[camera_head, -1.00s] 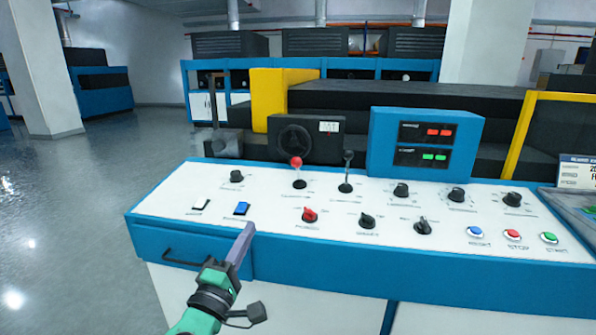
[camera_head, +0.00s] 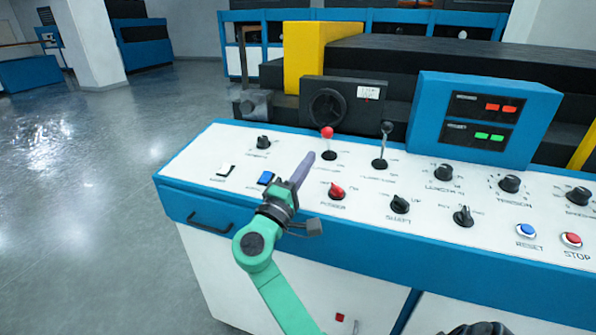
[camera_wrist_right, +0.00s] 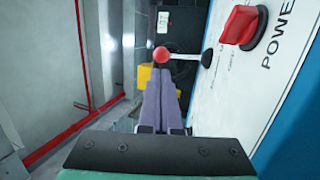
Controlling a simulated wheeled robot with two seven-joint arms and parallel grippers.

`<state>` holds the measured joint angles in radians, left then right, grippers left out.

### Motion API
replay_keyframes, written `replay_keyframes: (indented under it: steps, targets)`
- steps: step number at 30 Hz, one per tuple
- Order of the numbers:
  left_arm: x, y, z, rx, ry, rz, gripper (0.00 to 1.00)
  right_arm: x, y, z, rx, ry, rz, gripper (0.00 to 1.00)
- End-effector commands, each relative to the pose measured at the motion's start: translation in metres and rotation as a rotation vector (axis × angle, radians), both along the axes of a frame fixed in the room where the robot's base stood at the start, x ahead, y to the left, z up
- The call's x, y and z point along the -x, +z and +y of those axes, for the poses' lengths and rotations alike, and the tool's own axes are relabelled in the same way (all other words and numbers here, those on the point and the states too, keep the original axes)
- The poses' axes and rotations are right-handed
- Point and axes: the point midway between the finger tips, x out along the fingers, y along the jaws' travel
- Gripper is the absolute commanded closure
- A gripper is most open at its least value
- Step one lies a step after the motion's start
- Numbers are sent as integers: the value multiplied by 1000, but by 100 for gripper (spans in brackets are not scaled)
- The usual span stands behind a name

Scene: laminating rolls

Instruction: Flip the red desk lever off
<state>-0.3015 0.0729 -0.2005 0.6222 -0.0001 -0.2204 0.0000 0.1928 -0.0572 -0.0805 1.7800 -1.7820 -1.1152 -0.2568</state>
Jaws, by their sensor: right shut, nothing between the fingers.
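In the right wrist view the lever's red ball (camera_wrist_right: 161,54) shows just beyond the tips of the shut fingers (camera_wrist_right: 159,75). Whether they touch it I cannot tell. My left gripper is not in view.
A black-knobbed lever (camera_head: 387,128) stands right of the red one. A red power knob (camera_head: 337,190), a blue switch (camera_head: 266,178) and a white switch (camera_head: 226,169) sit near the fingers. A blue display box (camera_head: 484,120) stands at the back right.

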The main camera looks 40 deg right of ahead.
Motion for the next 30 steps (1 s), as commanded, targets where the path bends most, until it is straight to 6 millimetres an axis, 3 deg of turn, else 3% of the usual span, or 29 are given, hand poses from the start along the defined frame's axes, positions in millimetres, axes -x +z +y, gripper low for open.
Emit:
replay_keyframes:
  steps: [6, 10, 23, 30]
  targets:
    - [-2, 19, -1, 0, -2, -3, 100, -18, 18, -38, 0, -1, 0, 100]
    - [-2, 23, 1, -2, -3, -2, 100, -24, 20, -51, 0, 0, 1, 100]
    - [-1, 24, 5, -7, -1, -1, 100, -26, 20, -54, -3, 0, 1, 100]
    - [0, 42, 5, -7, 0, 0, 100, -28, 30, -57, -46, 1, 29, 100]
